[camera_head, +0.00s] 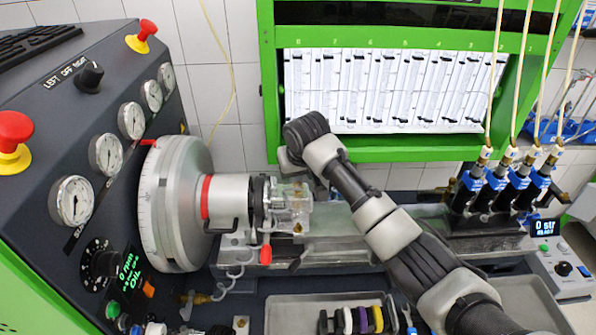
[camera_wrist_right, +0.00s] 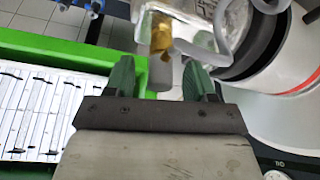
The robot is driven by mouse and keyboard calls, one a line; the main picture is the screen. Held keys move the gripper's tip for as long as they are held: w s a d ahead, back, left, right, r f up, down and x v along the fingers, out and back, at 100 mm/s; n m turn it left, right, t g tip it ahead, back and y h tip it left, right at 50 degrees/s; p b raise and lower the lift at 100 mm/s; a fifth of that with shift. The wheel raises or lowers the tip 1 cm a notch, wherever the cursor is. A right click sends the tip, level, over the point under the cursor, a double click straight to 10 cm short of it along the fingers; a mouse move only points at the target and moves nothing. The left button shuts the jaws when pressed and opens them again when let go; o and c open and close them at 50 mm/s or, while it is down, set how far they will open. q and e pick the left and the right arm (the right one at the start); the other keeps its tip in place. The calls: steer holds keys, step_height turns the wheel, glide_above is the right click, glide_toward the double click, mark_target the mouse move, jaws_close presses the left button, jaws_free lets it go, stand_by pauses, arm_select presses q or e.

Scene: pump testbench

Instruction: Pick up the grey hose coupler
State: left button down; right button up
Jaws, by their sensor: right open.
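My right gripper (camera_wrist_right: 160,78) is open, with two green fingers apart. Between and beyond the fingertips are a brass fitting (camera_wrist_right: 162,32), a small grey piece (camera_wrist_right: 162,72) and the clear pump body (camera_wrist_right: 236,22). I cannot tell whether the grey piece is the grey hose coupler, or whether a finger touches it. In the head view, the clear pump (camera_head: 291,207) is mounted beside the large drum, and my right arm reaches over the bench to just behind it. The fingers are hidden there by my wrist. My left gripper is not in view.
The graduated drum (camera_head: 172,205) and gauge panel (camera_head: 75,200) stand at left. A green-framed rack of tubes (camera_head: 390,155) is behind. Blue-collared hose fittings (camera_head: 497,180) stand at right. A tray (camera_head: 285,312) with several coloured items lies in front.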

steer(key=shift+x, duration=0.8)
jaws_close()
steer(key=shift+r+b, duration=0.4)
steer(key=shift+r, duration=0.05)
step_height(320, 180, up, 3)
steer(key=shift+f+b, duration=0.15)
steer(key=shift+b, duration=0.8)
steer(key=s+d+r+b, duration=0.3)
steer(key=s+d+r, duration=0.3)
steer(key=d, duration=0.4)
steer(key=shift+v, duration=0.75)
steer(key=shift+w+a, duration=0.15)
